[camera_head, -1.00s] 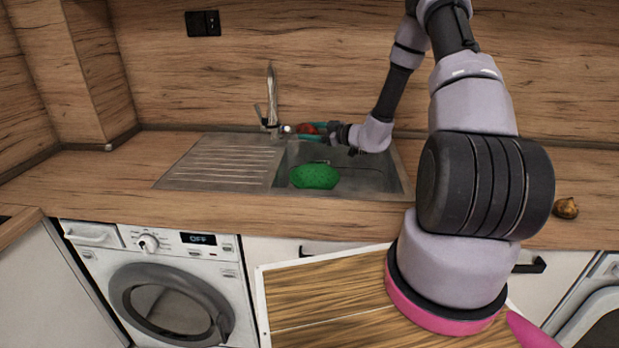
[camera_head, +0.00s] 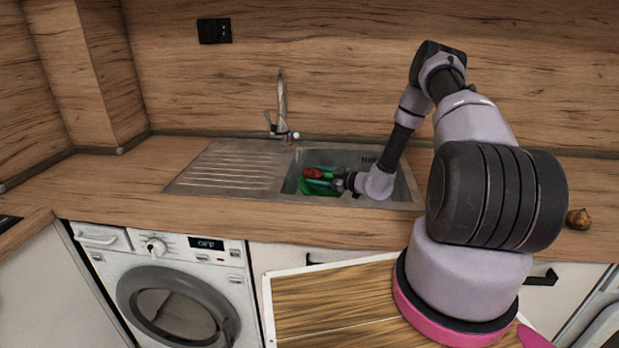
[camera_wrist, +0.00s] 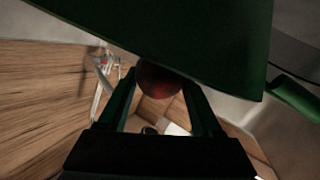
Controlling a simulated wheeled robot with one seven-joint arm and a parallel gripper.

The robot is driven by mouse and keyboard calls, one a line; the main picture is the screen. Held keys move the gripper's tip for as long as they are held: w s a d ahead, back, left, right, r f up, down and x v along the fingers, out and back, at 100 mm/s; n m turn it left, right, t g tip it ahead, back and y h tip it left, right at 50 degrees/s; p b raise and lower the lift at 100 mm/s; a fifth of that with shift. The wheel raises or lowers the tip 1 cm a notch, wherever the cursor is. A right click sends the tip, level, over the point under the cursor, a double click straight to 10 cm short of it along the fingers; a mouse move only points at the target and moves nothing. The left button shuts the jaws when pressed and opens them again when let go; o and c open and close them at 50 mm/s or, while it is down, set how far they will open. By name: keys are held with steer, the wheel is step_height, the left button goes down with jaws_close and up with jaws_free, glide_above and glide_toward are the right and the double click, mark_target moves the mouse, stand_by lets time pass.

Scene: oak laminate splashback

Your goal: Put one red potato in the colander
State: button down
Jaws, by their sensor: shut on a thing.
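My gripper (camera_head: 318,178) is shut on a red potato (camera_head: 312,173), down in the sink's basin area. The potato also shows between the two fingers in the wrist view (camera_wrist: 160,82). The green colander (camera_head: 304,188) sits in the sink basin, partly hidden by my gripper and the potato. In the wrist view, a large dark green surface of the colander (camera_wrist: 190,35) fills the top, very close to the potato. I cannot tell whether the potato is inside the rim or touches the colander.
The steel sink (camera_head: 412,198) has a ribbed drainboard (camera_head: 225,168) on its left and a tap (camera_head: 282,108) behind it. A brown, roundish object (camera_head: 578,218) lies on the counter at the far right. The counter to the left of the drainboard is clear.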

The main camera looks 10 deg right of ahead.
mark_target(309, 177)
steer(key=x, duration=0.3)
steer(key=shift+a+r, duration=0.1)
steer(key=shift+r, duration=0.15)
steer(key=shift+f, duration=0.55)
steer(key=shift+w, duration=0.1)
steer(key=shift+f, duration=0.15)
steer(key=shift+f, duration=0.1)
steer(key=shift+c, duration=0.2)
jaws_free()
steer(key=shift+f, duration=0.1)
